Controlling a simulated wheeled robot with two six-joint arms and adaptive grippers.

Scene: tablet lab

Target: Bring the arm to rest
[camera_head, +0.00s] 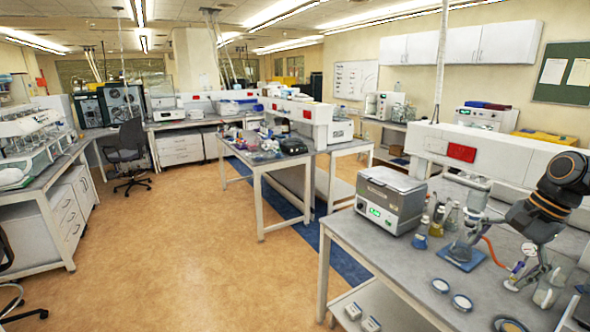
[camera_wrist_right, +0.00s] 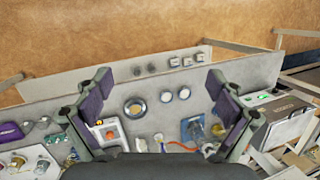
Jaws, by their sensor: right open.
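My right arm comes in from the right edge in the head view, dark with orange rings. Its gripper (camera_head: 533,222) is above the back right part of the grey bench (camera_head: 385,242). In the right wrist view the two fingers of the right gripper (camera_wrist_right: 160,76) stand wide apart with nothing between them. The bench top and its small items lie beyond and below the fingers. My left gripper is not in view.
A grey box-shaped device (camera_head: 391,199) stands on the bench. Flasks (camera_head: 437,222), a blue-based stand (camera_head: 461,256) with an orange tube and several round dishes (camera_head: 461,302) lie below and left of the right gripper. A white shelf unit (camera_head: 500,160) runs behind.

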